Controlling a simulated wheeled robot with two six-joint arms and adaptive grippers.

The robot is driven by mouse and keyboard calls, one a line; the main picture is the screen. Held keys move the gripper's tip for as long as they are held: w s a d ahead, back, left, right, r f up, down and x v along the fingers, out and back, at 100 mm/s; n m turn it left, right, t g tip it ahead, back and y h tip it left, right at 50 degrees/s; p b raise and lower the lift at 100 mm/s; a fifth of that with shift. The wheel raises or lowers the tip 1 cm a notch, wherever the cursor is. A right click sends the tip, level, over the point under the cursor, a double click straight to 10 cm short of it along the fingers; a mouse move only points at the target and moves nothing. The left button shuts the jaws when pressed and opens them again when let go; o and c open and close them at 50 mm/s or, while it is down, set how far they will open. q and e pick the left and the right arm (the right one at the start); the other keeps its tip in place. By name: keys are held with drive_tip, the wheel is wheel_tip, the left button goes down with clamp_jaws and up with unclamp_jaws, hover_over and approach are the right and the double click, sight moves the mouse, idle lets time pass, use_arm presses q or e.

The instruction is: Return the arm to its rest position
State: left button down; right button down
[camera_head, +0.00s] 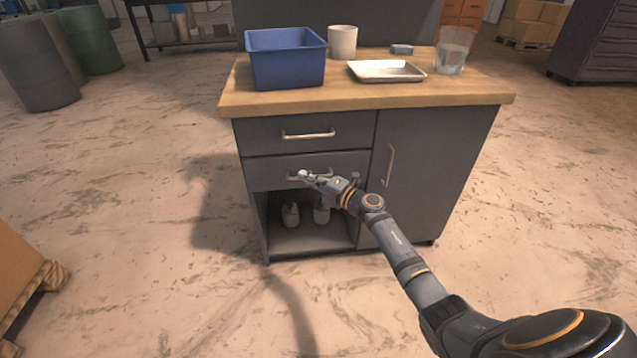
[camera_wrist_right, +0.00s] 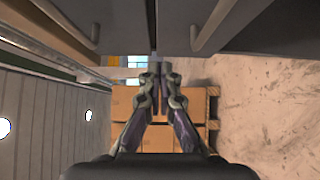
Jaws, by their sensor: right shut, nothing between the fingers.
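My right arm (camera_head: 405,257) reaches in from the lower right of the head view. My right gripper (camera_head: 303,175) is in front of the cabinet's second drawer, near that drawer's handle (camera_head: 322,173). In the right wrist view my right gripper (camera_wrist_right: 160,70) has its fingers together and nothing between them. Whether it touches the handle cannot be told. My left gripper is in neither view.
The grey cabinet (camera_head: 425,170) has a wooden top (camera_head: 300,100) holding a blue bin (camera_head: 288,70), a white cup (camera_head: 342,42), a metal tray (camera_head: 387,76) and a clear glass (camera_head: 452,55). Below the drawers an open shelf (camera_head: 300,240) holds two light objects.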

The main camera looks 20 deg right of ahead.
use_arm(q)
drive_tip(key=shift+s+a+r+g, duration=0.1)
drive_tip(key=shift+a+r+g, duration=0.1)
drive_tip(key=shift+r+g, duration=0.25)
use_arm(e)
drive_tip(key=v, duration=0.5)
drive_tip(key=shift+d+f, duration=0.2)
drive_tip(key=shift+f, duration=0.15)
